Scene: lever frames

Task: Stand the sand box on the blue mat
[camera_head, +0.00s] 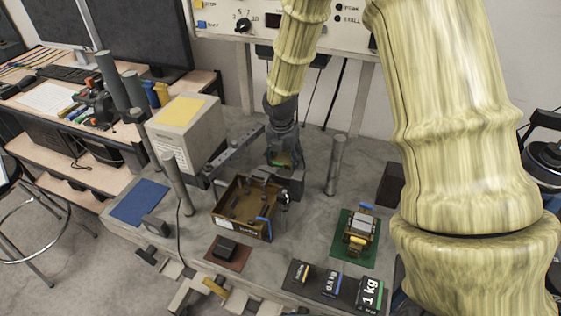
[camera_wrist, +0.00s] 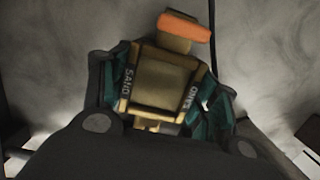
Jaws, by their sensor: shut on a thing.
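The sand box (camera_wrist: 160,82) is a tan box with "SAND" on its sides and an orange piece at one end. In the wrist view it sits between the teal-padded fingers of my gripper (camera_wrist: 165,95), which is shut on it. In the head view my gripper (camera_head: 284,163) is over the back of the bench, behind the brown open crate; the sand box is mostly hidden there. The blue mat (camera_head: 139,203) lies flat and bare at the left front of the bench, well left of my gripper.
The brown crate (camera_head: 231,228) stands between several upright grey posts, including one post (camera_head: 177,184) near the mat and one post (camera_head: 335,165) at right. A large pale box (camera_head: 187,135) stands behind the mat. A green mat (camera_head: 340,249) holds a small block. Labelled weights (camera_head: 369,292) stand in front.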

